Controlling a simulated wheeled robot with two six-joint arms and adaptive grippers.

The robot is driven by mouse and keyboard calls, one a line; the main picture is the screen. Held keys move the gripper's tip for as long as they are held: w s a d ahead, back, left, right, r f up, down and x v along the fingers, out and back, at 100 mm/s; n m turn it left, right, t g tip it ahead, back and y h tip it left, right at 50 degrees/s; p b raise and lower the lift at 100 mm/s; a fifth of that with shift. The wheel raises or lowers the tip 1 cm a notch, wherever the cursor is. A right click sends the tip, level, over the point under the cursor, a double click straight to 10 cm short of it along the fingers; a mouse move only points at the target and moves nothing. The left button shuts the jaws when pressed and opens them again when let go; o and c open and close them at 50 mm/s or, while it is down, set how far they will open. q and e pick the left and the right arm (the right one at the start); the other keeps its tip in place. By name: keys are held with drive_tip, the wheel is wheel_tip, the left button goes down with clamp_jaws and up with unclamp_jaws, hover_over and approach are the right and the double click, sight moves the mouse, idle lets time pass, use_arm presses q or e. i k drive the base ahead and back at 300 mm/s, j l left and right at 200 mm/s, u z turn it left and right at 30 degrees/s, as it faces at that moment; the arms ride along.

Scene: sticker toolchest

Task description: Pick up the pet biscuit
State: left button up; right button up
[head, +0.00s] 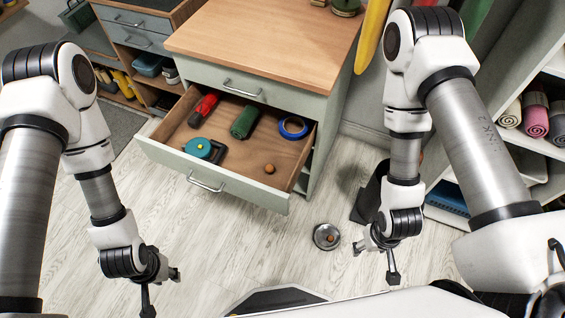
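A small round orange-brown piece (331,238) lies in a shallow metal bowl (320,243) on the floor; it may be the pet biscuit. A similar small brown piece (270,168) lies in the open drawer (235,160) near its right front corner; I cannot tell for sure which is the biscuit. My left gripper (162,287) is open and empty over the floor, left of the bowl and in front of the drawer. My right gripper (376,262) is open and empty, just right of the bowl and apart from it.
The drawer also holds a red-and-black tool (203,109), a dark green item (245,122), a blue tape roll (293,127) and a teal round tool (198,147). The chest top (260,45) is mostly bare. Shelves with rolled towels (535,121) stand right. Floor between my grippers is mostly clear.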

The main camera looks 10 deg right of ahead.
sight(270, 168)
drive_tip(key=i+j+z, duration=0.2)
drive_tip(key=z, duration=0.3)
drive_tip(key=i+j+z, duration=0.5)
drive_tip(key=k+l, duration=0.1)
